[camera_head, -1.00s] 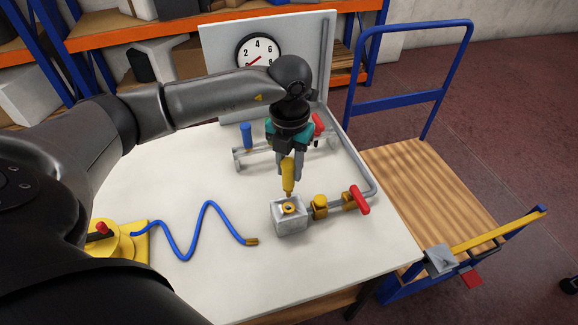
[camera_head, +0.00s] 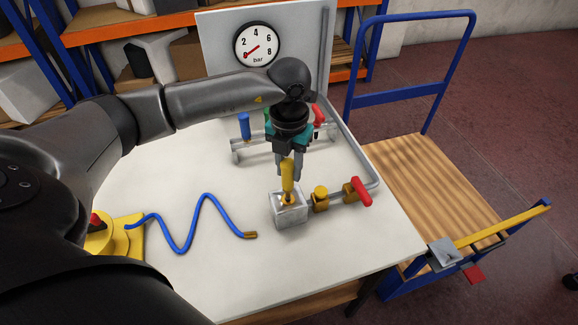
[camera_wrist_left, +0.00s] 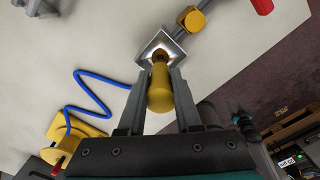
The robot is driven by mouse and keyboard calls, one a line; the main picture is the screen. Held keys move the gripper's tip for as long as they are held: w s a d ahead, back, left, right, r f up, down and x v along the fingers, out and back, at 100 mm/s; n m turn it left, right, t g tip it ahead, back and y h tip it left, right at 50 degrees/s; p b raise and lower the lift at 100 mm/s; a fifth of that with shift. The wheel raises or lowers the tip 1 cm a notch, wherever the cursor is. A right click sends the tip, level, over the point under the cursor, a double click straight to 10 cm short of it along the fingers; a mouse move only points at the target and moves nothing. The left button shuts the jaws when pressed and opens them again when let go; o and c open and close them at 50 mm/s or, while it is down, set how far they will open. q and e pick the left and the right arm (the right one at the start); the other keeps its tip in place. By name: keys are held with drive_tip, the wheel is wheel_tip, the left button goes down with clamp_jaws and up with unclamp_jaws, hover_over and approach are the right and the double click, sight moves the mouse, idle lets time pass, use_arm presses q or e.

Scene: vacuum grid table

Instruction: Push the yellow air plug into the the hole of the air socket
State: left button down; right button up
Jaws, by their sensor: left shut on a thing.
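The yellow air plug (camera_head: 287,174) is upright in my left gripper (camera_head: 289,172), whose fingers are shut on it. The air socket (camera_head: 291,212) is a grey metal block on the white table, with its hole on top. The plug's lower end is at the hole; how deep it sits I cannot tell. In the left wrist view the plug (camera_wrist_left: 160,88) lies between the two fingers, and the socket block (camera_wrist_left: 152,46) is just beyond its tip, its hole mostly hidden by the plug.
A pipe with brass fittings and a red valve handle (camera_head: 361,191) runs right from the socket. A blue hose (camera_head: 187,224) lies on the table at left. A rack with a blue handle (camera_head: 244,126) and a pressure gauge (camera_head: 256,44) stand behind. A wooden cart (camera_head: 425,185) is at right.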

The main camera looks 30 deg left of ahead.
use_arm(q)
drive_tip(key=shift+f+b, duration=1.7)
drive_tip(key=shift+f, duration=0.4)
idle(1.5)
drive_tip(key=c, duration=0.5)
unclamp_jaws()
drive_tip(key=shift+r, duration=0.1)
wheel_tip(320, 180, up, 15)
drive_tip(key=shift+r+p, duration=0.1)
drive_tip(key=shift+p, duration=0.2)
